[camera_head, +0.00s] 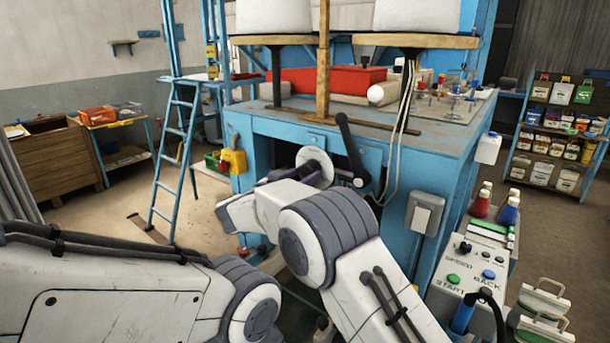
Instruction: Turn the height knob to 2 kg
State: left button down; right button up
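A white round dial (316,162), which looks like the height knob, sits on the front of the blue machine (273,127), below its top edge. Its markings are too small to read. My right arm reaches up to this spot, and grey parts of my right gripper (309,174) show right at the dial's lower edge. The fingers are mostly hidden behind my own arm, so I cannot tell whether they touch or grip the knob. My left arm lies low at the left and its gripper is out of view.
A black crank lever (350,150) stands just right of the dial. A control box (459,272) with SPEED, BACK and START buttons is at lower right. A blue ladder (174,150) stands left. White sacks (418,15) rest on round plates above. Shelves (558,130) stand far right.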

jog(key=shift+f+m+b, duration=0.25)
jog(key=shift+m+b, duration=1.05)
jog(key=shift+b, duration=0.2)
jog(key=m+b, duration=0.3)
jog(key=shift+a, duration=0.1)
jog(key=m+b, duration=0.3)
jog(key=shift+m, duration=0.4)
jog(key=shift+r+m+b, duration=0.15)
jog(key=shift+m+b, duration=0.7)
jog(key=shift+m, duration=0.25)
jog(key=o, duration=1.4)
jog(key=shift+r, duration=0.1)
